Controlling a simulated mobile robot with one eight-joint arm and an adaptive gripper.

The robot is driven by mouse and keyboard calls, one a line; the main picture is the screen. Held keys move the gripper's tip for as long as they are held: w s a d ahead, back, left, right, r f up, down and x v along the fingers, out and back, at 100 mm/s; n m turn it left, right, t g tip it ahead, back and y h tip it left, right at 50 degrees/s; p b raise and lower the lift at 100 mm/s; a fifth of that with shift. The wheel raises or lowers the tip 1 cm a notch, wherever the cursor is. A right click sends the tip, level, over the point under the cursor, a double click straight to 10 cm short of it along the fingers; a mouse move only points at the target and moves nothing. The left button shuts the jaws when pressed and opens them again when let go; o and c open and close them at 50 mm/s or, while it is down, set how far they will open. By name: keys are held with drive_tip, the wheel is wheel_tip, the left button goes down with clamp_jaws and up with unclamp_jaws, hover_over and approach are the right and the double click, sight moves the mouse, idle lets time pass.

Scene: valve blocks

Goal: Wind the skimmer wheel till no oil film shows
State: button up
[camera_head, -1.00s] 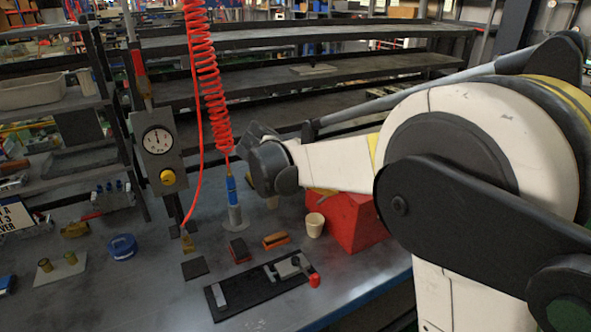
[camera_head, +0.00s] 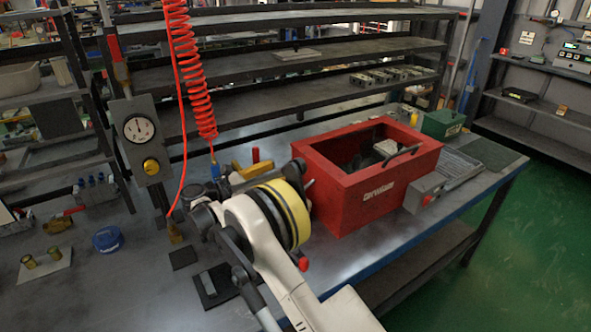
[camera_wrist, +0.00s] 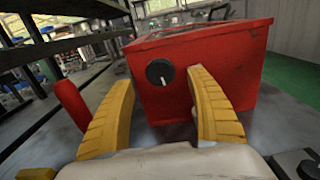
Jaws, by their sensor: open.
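A red open-topped box (camera_head: 345,205) stands on the bench in the head view, with a dark inside and a dark bar handle (camera_head: 403,156) over its right part. I cannot tell whether an oil film lies in it. In the wrist view the red box (camera_wrist: 235,70) is straight ahead. A round black knob with a white mark (camera_wrist: 160,72) sits on its facing side; it may be the skimmer wheel. My gripper (camera_wrist: 161,80) is open, its yellow fingers apart, with the knob seen between them and nothing held. In the head view my arm partly hides the gripper.
A red upright cylinder (camera_wrist: 72,104) stands left of the fingers. A small grey box with a red button (camera_head: 425,192) is at the red box's front. A gauge panel (camera_head: 140,140), a red coiled hose (camera_head: 190,70) and a blue round container (camera_head: 107,239) are to the left.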

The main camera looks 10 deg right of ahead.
sight(291, 168)
drive_tip(key=b+x, duration=0.2)
drive_tip(key=x, duration=0.5)
drive_tip(key=shift+c, duration=0.2)
drive_tip(key=c, duration=1.1)
drive_tip(key=shift+c, duration=0.2)
drive_tip(key=shift+m, duration=0.4)
